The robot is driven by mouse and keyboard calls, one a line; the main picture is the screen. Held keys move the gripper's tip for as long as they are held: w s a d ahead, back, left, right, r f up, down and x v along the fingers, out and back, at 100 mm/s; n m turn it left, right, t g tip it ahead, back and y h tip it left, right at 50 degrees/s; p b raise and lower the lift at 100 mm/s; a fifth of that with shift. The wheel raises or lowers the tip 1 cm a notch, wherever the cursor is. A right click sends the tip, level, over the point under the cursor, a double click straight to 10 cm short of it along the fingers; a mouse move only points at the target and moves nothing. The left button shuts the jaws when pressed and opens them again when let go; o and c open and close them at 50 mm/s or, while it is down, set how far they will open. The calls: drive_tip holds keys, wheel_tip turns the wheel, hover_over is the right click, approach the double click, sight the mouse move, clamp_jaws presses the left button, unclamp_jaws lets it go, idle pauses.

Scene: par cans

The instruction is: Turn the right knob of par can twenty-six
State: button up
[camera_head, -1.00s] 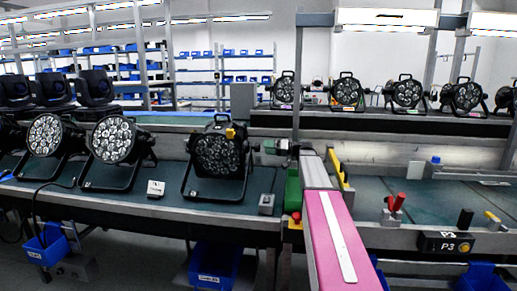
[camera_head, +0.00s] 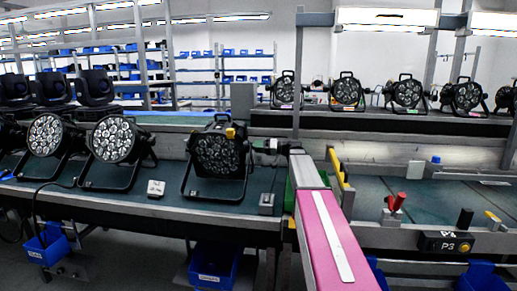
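Several black par cans with round lens clusters stand on the bench. The nearest to my arm is a par can (camera_head: 220,155) in a black bracket, with a yellow tag on its upper edge. No number is readable, so I cannot tell which is twenty-six. Its knobs are too small to make out. My pink arm reaches up from the bottom, and my gripper (camera_head: 266,146) is at its far end, pointing left beside the right side of this par can. Its fingers are too small to show whether they are open or touch the can.
Two more par cans (camera_head: 113,139) (camera_head: 45,135) stand to the left. A small white box (camera_head: 156,188) and a grey box (camera_head: 266,203) sit on the bench front. More par cans (camera_head: 347,91) line the back shelf.

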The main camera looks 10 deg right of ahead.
drive_tip(key=shift+m, duration=0.4)
drive_tip(key=m, duration=0.6)
drive_tip(key=shift+m, duration=0.4)
drive_tip(key=m, duration=0.3)
drive_tip(key=shift+f, duration=0.1)
drive_tip(key=shift+m, duration=2.2)
drive_tip(key=o, duration=0.9)
drive_tip(key=shift+o, duration=0.2)
drive_tip(key=shift+d, duration=0.15)
